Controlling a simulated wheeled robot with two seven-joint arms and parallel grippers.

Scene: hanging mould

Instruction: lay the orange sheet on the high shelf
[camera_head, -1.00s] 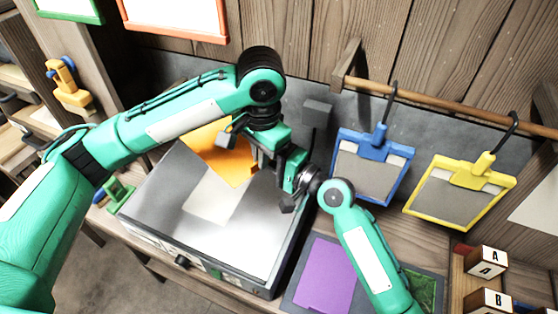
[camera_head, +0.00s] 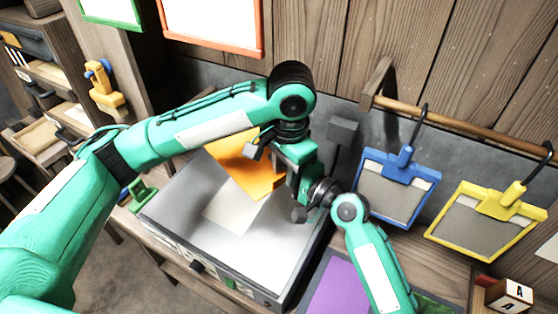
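The orange sheet (camera_head: 238,152) shows above the left part of the large grey box top (camera_head: 180,205), partly covered by my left arm. I cannot tell whether it lies on the surface or is held above it. A pale patch (camera_head: 232,208) shows just below it. The arms and wrists overlap there, so the fingertips and any grip on the sheet are hidden. No high shelf can be made out for certain.
A blue frame (camera_head: 421,173) and a yellow frame (camera_head: 520,222) hang from a wooden rod (camera_head: 460,130) at right. A purple sheet (camera_head: 338,290) lies at lower right near a lettered block (camera_head: 510,295). An orange-edged panel (camera_head: 262,30) is on the wall above.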

